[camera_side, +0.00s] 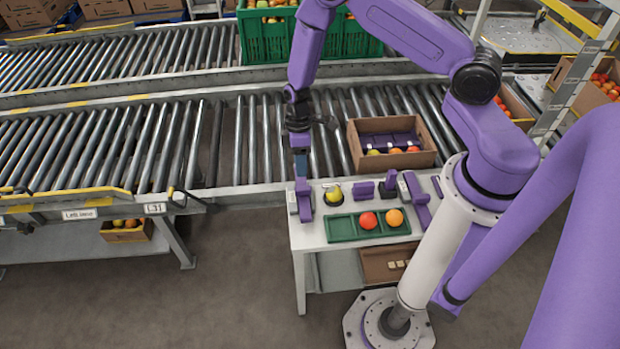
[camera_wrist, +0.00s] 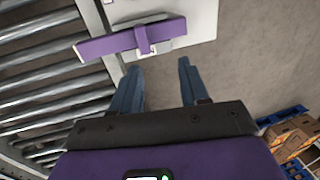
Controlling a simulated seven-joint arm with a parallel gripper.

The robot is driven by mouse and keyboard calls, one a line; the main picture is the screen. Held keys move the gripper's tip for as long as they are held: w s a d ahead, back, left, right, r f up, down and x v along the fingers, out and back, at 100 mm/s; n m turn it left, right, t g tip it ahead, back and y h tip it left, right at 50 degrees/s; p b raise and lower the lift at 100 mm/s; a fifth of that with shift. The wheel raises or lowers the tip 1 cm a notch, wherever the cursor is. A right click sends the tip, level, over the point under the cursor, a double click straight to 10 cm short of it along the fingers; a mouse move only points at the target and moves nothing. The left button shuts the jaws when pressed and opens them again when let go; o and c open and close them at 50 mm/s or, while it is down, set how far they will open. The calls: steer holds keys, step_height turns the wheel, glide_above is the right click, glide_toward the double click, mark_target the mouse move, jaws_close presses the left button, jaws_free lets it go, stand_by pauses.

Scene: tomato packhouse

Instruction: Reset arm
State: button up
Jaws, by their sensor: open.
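My gripper (camera_side: 301,172) hangs down above the left end of the white table (camera_side: 312,240) in the side view. In the wrist view its two blue fingers (camera_wrist: 158,66) stand apart with nothing between them. A purple bar-shaped piece (camera_side: 304,203) is just below the fingers on the table. In the wrist view this purple bar (camera_wrist: 120,40) lies across a pale holder, ahead of the fingertips. Whether the fingers touch it is hard to tell, but a gap seems to show.
A green tray (camera_side: 341,229) holds a red and an orange tomato. A yellow-green fruit (camera_side: 333,194) rests in a dark holder behind it. An open carton (camera_side: 426,158) with several fruits stands behind the table. Roller conveyors (camera_side: 100,150) and a green crate (camera_side: 262,38) lie beyond.

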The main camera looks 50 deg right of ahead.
steer(key=s+a+r+n, duration=0.1)
steer(key=s+a+r, duration=0.4)
steer(key=r, duration=0.5)
steer(key=s+a+r+n, duration=0.1)
steer(key=s+a+r, duration=0.4)
steer(key=r, duration=0.4)
steer(key=s+d+r+t, duration=0.1)
steer(key=s+d+r, duration=0.2)
steer(key=s+r, duration=0.2)
steer(key=s+d+r+n+h, duration=0.1)
steer(key=s+d+r, duration=0.3)
steer(key=s, duration=0.7)
steer(key=shift+r+t, duration=0.4)
steer(key=shift+r, duration=0.4)
steer(key=shift+w, duration=0.1)
